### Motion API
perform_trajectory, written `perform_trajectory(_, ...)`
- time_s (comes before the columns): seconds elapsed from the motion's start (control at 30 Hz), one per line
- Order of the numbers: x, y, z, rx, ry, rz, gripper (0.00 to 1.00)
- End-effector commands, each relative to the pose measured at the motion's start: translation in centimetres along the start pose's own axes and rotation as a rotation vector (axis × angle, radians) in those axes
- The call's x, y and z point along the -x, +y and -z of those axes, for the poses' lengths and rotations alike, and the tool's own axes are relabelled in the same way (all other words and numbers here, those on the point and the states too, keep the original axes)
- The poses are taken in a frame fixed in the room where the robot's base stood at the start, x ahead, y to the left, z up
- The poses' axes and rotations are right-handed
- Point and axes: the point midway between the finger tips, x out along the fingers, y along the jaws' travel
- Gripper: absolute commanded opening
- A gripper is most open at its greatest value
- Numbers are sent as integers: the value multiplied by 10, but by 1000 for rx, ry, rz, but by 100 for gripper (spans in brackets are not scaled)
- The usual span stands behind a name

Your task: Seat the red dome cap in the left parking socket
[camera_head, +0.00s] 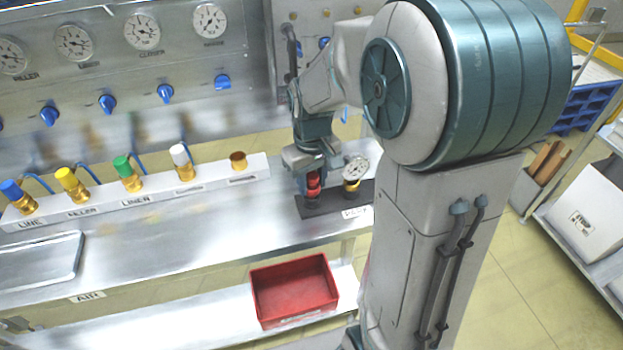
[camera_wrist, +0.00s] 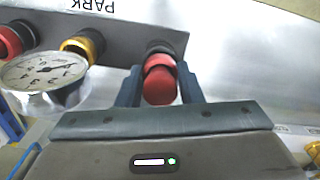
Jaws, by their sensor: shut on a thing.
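The red dome cap (camera_wrist: 160,86) is between the two fingers of my gripper (camera_wrist: 158,90) in the wrist view, and they are shut on it. In the head view the cap (camera_head: 313,184) shows below my gripper (camera_head: 312,178), over the left end of the dark parking block (camera_head: 334,207). The black left socket (camera_wrist: 160,49) lies right at the cap's far end. They look in line and close to touching, but I cannot tell how deep the cap sits. The finger tips partly hide the cap in the head view.
A dial gauge (camera_head: 355,168) on a brass fitting (camera_head: 351,185) stands in the socket beside my gripper. A red-and-black part (camera_wrist: 12,40) is beyond it in the wrist view. A white manifold (camera_head: 150,195) with coloured caps lies left. A red bin (camera_head: 294,291) is below.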

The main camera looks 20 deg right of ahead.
Motion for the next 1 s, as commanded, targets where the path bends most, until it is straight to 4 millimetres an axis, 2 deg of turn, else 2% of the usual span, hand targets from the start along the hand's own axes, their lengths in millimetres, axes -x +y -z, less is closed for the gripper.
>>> perform_trajectory(0.8,-13,0,0,0,0,0,12)
perform_trajectory(0.83,-12,0,0,0,0,0,39)
perform_trajectory(0.9,-12,0,0,0,0,0,58)
perform_trajectory(1.0,-12,0,0,0,0,0,59)
